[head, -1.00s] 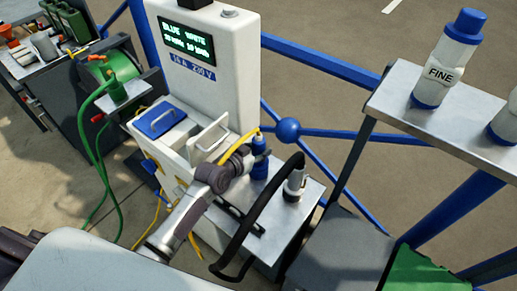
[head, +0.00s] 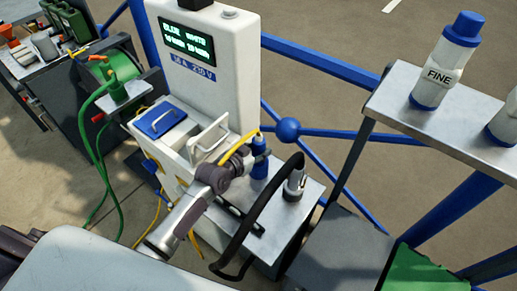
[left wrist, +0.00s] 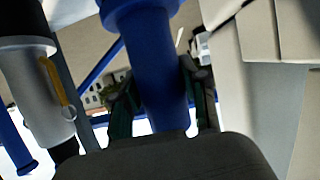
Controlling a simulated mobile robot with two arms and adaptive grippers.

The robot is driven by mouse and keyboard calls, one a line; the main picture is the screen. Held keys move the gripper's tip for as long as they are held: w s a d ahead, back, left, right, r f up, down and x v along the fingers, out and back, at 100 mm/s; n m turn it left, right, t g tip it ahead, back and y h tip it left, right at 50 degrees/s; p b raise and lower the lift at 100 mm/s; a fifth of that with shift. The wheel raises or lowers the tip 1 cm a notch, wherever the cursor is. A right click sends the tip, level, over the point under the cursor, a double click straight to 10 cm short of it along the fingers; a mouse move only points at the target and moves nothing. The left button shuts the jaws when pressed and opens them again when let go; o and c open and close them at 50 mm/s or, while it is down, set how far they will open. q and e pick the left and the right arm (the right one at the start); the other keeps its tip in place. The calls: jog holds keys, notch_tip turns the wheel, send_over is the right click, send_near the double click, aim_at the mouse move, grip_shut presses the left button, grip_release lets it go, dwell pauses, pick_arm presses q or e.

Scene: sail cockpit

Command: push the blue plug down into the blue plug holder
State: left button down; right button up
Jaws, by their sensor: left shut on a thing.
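The blue plug (head: 259,165) stands upright at the station's metal shelf, with a yellow cable at its top. My left gripper (head: 256,152) is shut around its upper body. In the left wrist view the blue plug (left wrist: 158,75) runs between the two fingers of my left gripper (left wrist: 162,105). The blue plug holder is not clearly distinguishable from the plug, so I cannot tell how deep the plug sits. My right gripper is not in view.
A white-grey plug (head: 294,184) with a thick black cable stands just right of the blue plug. The white power post (head: 205,85) rises behind, with a blue lid (head: 160,121) and a white lid (head: 209,136). A metal table (head: 395,100) with bottles is at right.

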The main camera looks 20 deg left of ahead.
pick_arm(q)
jog(key=shift+f+b, duration=0.5)
dwell(0.4)
jog(key=c, duration=0.9)
grip_release()
jog(key=shift+s+a+r+p, duration=0.2)
jog(key=shift+s+r+p, duration=0.1)
jog(key=shift+s+p, duration=0.35)
jog(key=p+v, duration=0.3)
jog(key=v, duration=0.1)
jog(key=shift+w, duration=0.1)
jog(key=p, duration=0.4)
send_near(255, 154)
jog(key=shift+w+f, duration=0.45)
jog(key=shift+w, duration=0.05)
